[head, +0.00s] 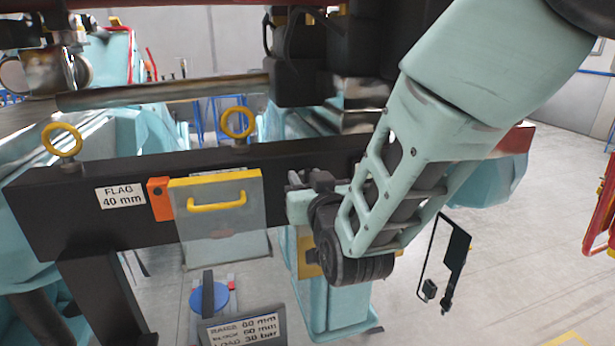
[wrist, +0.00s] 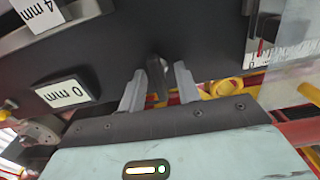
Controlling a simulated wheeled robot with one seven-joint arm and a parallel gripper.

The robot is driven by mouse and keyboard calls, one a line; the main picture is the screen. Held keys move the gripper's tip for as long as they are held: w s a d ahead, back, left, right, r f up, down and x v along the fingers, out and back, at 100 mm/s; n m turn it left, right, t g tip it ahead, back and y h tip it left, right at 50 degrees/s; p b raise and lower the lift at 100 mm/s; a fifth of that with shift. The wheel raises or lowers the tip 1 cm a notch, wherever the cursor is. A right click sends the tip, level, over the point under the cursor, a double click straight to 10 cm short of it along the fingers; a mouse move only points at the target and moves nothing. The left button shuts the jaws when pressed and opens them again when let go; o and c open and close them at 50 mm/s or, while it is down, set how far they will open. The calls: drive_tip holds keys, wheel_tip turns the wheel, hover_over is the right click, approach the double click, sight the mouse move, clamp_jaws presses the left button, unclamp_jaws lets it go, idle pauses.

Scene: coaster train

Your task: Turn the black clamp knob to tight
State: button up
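The black clamp knob (wrist: 156,78) shows in the wrist view as a dark upright bar on a black face. My gripper (wrist: 162,72) has its two grey fingers on either side of the knob. Narrow gaps seem to show between the fingers and the knob, so the fingers look open around it. In the head view my gripper (head: 298,182) is up against the black beam (head: 100,225), right of the yellow-handled panel. My own wrist and arm hide much of that spot, and I cannot make out the knob's setting there.
A panel (head: 240,220) with a yellow handle (head: 217,201) and an orange block (head: 159,198) sits left of my gripper. A "FLAG 40 mm" label (head: 121,196) is further left. A lettered sign (head: 243,329) stands below. The wrist view shows a "0 mm" label (wrist: 64,93).

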clamp_jaws()
